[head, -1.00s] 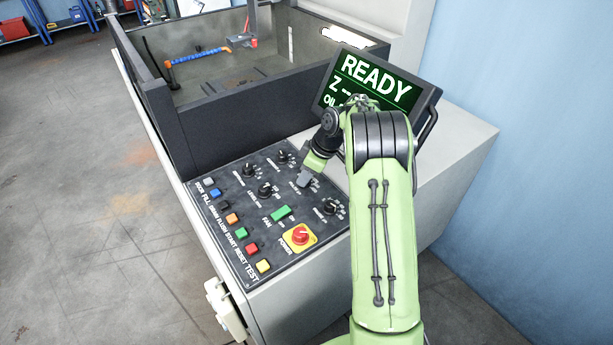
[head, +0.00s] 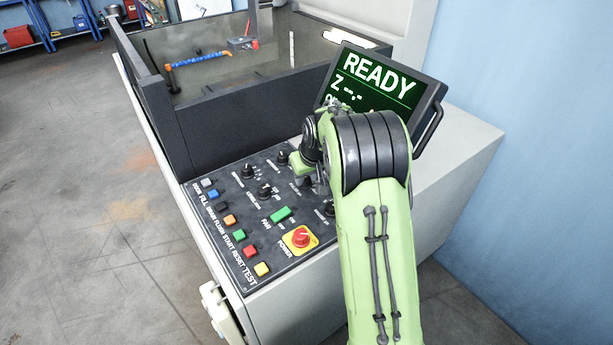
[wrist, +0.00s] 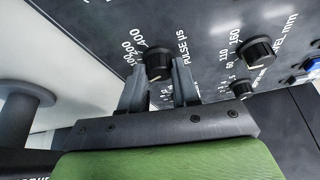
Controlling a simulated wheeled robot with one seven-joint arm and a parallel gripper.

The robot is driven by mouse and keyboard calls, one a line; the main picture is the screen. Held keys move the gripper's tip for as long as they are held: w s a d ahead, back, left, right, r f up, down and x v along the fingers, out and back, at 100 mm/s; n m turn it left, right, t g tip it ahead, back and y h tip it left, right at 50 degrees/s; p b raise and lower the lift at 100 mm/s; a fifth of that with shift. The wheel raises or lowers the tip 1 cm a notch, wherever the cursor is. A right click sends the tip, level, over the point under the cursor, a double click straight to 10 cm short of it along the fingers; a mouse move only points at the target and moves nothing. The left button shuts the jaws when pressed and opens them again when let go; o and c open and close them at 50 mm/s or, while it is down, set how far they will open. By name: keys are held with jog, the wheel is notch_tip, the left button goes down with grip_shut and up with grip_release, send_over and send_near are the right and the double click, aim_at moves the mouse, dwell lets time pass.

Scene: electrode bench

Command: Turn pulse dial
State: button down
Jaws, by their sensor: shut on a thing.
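The pulse dial (wrist: 156,60) is a black knob on the dark panel, labelled "PULSE µs" with the marks 100, 200 and 400 around it. In the wrist view my gripper (wrist: 160,70) has one finger on each side of this dial and is shut on it. A pale pointer line shows on the dial, but I cannot tell its exact setting. In the head view my gripper (head: 310,181) is at the panel, mostly hidden by my own arm, and the dial is barely visible there.
The level dial (wrist: 256,51) is to the right in the wrist view. The head view shows the red power switch (head: 301,237), the green fan switch (head: 280,214) and a row of coloured buttons (head: 231,220). The screen (head: 376,78) reads READY; a walled tank (head: 225,120) is behind.

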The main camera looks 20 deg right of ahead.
jog(key=shift+m, duration=0.4)
jog(key=c, duration=0.8)
grip_release()
jog(key=shift+c, duration=0.2)
jog(key=p+v, duration=0.2)
jog(key=v, duration=1.3)
jog(key=shift+s+a+r+p, duration=0.2)
jog(key=shift+a+r+p, duration=0.05)
jog(key=shift+r+p, duration=0.1)
